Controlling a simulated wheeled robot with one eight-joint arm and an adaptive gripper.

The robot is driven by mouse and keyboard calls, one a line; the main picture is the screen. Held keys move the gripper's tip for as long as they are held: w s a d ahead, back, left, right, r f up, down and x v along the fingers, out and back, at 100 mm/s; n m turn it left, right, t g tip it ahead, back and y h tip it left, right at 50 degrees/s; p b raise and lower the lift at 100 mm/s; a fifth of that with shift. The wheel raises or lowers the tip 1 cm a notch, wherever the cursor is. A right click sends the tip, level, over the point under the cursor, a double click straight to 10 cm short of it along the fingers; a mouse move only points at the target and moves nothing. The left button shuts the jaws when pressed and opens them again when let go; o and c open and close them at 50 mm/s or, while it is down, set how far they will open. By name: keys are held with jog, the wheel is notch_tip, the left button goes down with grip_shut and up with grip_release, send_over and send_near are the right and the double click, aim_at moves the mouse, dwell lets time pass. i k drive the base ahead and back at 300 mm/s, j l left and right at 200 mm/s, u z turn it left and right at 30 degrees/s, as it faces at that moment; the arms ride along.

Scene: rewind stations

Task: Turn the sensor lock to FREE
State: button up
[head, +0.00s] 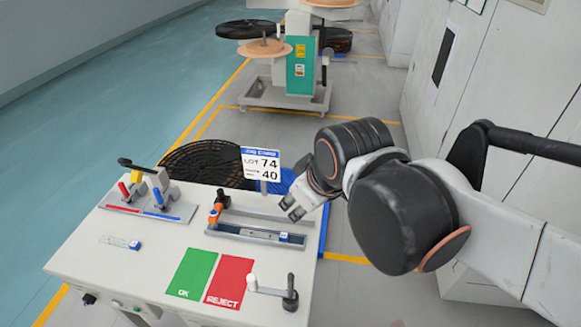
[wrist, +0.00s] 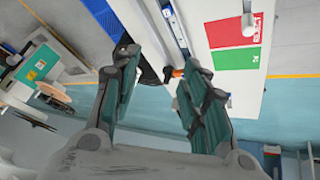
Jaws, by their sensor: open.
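My gripper (head: 291,209) is open and empty, above the back right part of the white bench; its two fingers also show in the wrist view (wrist: 160,60). I see no readable FREE marking, so I cannot tell for sure which part is the sensor lock. An orange and black handle (head: 217,204) stands at the left end of a rail (head: 255,234), left of my gripper and apart from it. In the wrist view an orange part (wrist: 178,73) shows close to the right finger; contact cannot be told. A small blue block (head: 284,238) sits near the rail's right end.
A sign (head: 262,164) stands at the back edge. A reel machine (head: 298,60) stands beyond.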

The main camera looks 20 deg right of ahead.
aim_at(88, 299)
jog(key=u, duration=1.4)
jog(key=j, duration=0.1)
